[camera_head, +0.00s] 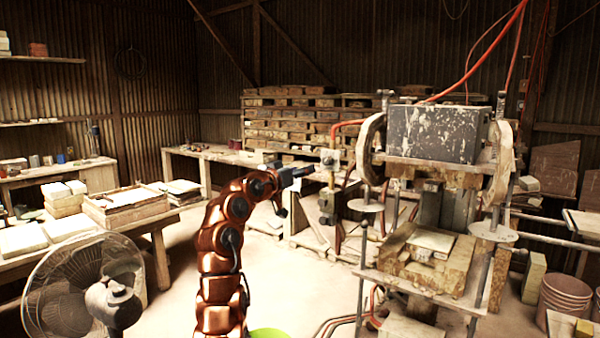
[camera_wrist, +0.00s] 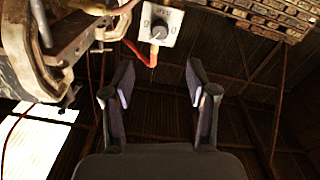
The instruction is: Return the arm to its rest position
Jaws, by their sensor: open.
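My copper-coloured arm (camera_head: 222,235) rises from the lower middle of the head view and bends toward the press (camera_head: 435,135). My gripper (camera_head: 302,172) is at its end, raised, just left of the press's control box (camera_head: 328,183). In the wrist view my gripper (camera_wrist: 159,78) is open, with its two dark fingers apart and nothing between them. Beyond the fingertips, near the top of that view, a white plate with a dark round knob (camera_wrist: 160,28) shows. It looks apart from the fingers.
The press with its frame and hoses stands close on the right. A fan (camera_head: 85,285) and a table with a wooden tray (camera_head: 125,205) are on the left. Stacked pallets (camera_head: 290,120) stand behind. Open floor lies between the table and the press.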

